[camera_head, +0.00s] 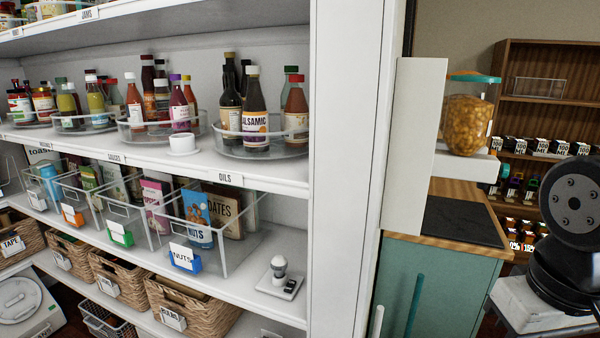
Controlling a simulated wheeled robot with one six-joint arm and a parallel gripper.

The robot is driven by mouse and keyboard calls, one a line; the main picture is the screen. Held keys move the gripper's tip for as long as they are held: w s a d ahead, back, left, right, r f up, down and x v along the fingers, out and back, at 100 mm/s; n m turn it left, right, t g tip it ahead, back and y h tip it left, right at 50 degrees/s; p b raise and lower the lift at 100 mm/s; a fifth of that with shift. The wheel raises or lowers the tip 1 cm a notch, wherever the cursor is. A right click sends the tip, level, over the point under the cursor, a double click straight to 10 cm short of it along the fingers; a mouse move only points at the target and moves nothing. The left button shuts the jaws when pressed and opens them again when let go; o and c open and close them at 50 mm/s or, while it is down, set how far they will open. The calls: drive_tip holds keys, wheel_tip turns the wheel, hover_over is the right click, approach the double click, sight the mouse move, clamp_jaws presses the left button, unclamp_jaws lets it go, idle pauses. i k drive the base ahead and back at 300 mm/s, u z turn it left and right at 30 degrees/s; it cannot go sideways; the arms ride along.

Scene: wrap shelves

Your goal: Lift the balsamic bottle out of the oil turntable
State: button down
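The turntable's low clear rim passes around the bottles. My gripper is not in view; only a black part of my arm shows at the right edge.
A white upright panel (345,170) closes the shelf's right side. The sauce turntable (150,134) stands further left. A jar with a teal lid (467,122) stands beyond the panel.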

sight(256, 125)
drive_tip(key=z, duration=0.85)
drive_tip(key=i, duration=0.65)
drive_tip(key=u, duration=2.45)
